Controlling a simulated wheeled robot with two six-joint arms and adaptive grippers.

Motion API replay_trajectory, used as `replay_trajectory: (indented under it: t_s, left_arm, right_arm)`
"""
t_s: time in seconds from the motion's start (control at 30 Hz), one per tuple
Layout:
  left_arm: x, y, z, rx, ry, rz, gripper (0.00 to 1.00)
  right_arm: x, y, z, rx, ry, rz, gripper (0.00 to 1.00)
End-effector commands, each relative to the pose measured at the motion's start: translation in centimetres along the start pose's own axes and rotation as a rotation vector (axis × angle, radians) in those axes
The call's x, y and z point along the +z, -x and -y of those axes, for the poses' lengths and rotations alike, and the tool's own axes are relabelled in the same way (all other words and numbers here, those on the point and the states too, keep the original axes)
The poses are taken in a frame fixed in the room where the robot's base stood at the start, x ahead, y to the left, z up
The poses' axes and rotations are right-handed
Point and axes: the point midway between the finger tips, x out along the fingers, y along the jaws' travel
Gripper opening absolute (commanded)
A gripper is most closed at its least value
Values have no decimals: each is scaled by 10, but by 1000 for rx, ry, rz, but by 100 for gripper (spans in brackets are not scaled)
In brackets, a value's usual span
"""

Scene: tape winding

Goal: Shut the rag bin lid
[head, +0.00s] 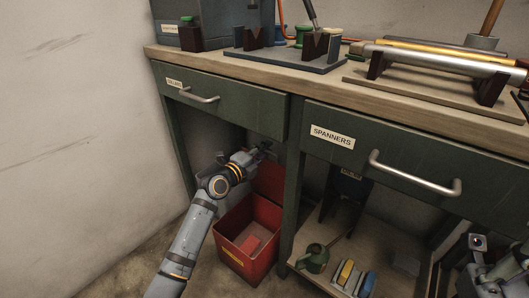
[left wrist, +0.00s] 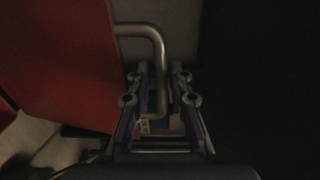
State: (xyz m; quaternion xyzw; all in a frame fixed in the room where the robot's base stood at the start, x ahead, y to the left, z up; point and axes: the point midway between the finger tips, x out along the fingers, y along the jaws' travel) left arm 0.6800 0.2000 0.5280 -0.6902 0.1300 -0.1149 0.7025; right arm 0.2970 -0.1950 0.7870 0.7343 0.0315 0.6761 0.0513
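The red rag bin (head: 232,222) stands on the floor under the bench, open at the top, with a red block inside. Its red lid (head: 268,180) is raised at the back of the bin; its red panel also fills the left of the left wrist view (left wrist: 70,60). My left gripper (head: 266,150) is at the lid's upper edge. In the left wrist view, a bent metal handle (left wrist: 152,34) runs between its two open fingers (left wrist: 161,85), with a narrow gap seeming to show beside the bar. Part of my right arm shows at the lower right; its finger state is unclear.
The green bench with a drawer (head: 225,98) and a SPANNERS drawer (head: 390,165) overhangs the bin. A bench leg (head: 291,190) stands right of it. A lower shelf (head: 380,240) holds a green oil can (head: 314,260) and coloured blocks. Floor left of the bin is clear.

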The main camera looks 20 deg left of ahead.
Motion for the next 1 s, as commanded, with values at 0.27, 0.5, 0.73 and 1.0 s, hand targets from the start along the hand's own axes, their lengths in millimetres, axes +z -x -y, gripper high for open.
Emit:
replay_trajectory:
  t_s: [0.27, 0.5, 0.73, 1.0]
  left_arm:
    - [0, 0, 0, 0, 0, 0, 2]
    - [0, 0, 0, 0, 0, 0, 0]
    - [0, 1, 0, 0, 0, 0, 0]
    - [0, 1, -2, -6, -1, 1, 0]
  right_arm:
    - [0, 0, 0, -1, 0, 0, 0]
    - [0, 0, 0, -1, 0, 0, 0]
    - [0, 0, 0, -1, 0, -1, 0]
    - [1, 4, 1, -1, 0, 2, 0]
